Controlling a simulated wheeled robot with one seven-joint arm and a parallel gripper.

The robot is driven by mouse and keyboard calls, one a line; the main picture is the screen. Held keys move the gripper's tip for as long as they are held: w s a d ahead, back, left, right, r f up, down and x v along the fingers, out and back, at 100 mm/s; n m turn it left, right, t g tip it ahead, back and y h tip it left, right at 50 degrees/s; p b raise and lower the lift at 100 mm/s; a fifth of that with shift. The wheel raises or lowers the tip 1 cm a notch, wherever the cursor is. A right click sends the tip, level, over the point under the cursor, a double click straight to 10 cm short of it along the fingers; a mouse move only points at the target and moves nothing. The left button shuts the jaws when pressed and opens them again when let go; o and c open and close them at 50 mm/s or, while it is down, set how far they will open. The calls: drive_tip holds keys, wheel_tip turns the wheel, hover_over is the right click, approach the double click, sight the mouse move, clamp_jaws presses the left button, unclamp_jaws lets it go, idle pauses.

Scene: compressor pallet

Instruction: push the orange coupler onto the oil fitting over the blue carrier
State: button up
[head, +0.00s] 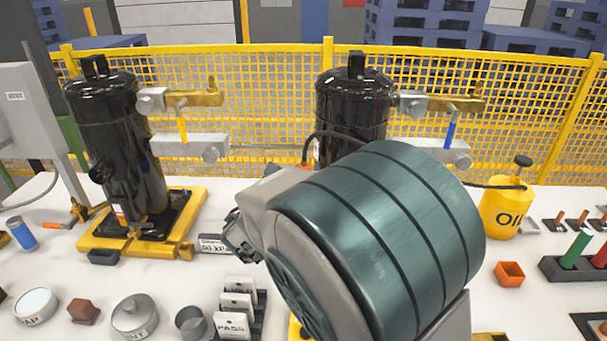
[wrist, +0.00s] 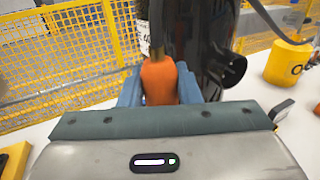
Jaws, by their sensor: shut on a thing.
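The orange coupler (wrist: 159,72) stands upright between the blue-grey fingers of my gripper (wrist: 160,88), which are shut on it. In the wrist view it is in front of and left of a black compressor (wrist: 207,35). In the head view, a small orange part (head: 307,150) under a black hose shows beside the right compressor (head: 352,105); my teal arm link hides most of the gripper. A blue strip (head: 450,130) hangs from the right compressor's side pipe. I cannot make out the oil fitting or whether the coupler touches it.
The left compressor (head: 118,135) stands on a yellow base (head: 185,235), with a yellow strip on its pipe. A yellow oil can (head: 505,212) is at the right. Small cups, blocks and cards crowd the front. A yellow mesh fence (head: 250,100) stands behind.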

drive_tip(key=o, duration=1.2)
drive_tip(key=shift+f, duration=0.1)
drive_tip(key=p+v, duration=0.1)
drive_tip(key=v, duration=1.2)
drive_tip(key=shift+s+a, duration=0.25)
drive_tip(key=shift+s, duration=0.1)
drive_tip(key=shift+d, duration=0.1)
drive_tip(key=s+d+f+m+g+h+p, duration=0.1)
drive_tip(key=s+d+m+g+p, duration=0.1)
drive_tip(key=d+m+g, duration=0.65)
drive_tip(key=s+d+m+g+p, duration=0.3)
drive_tip(key=d+m, duration=0.2)
drive_tip(key=d, duration=0.6)
drive_tip(key=s+r+m+y+p, duration=0.1)
drive_tip(key=s+m+y+p, duration=0.1)
drive_tip(key=m, duration=0.3)
drive_tip(key=s+d+r+m+g+y+p, duration=0.1)
drive_tip(key=s+r+m+y, duration=0.1)
drive_tip(key=m, duration=0.4)
drive_tip(key=s+d+r+m+g+y+p, duration=0.1)
drive_tip(key=s+m+y+p, duration=0.1)
drive_tip(key=m, duration=0.4)
drive_tip(key=shift+s+r+m+y+p, duration=0.1)
drive_tip(key=shift+s+m+y+p, duration=0.1)
drive_tip(key=shift+s+y, duration=0.35)
drive_tip(key=shift+s+r+m+y+p, duration=0.15)
drive_tip(key=shift+s+y, duration=0.1)
drive_tip(key=shift+y, duration=0.6)
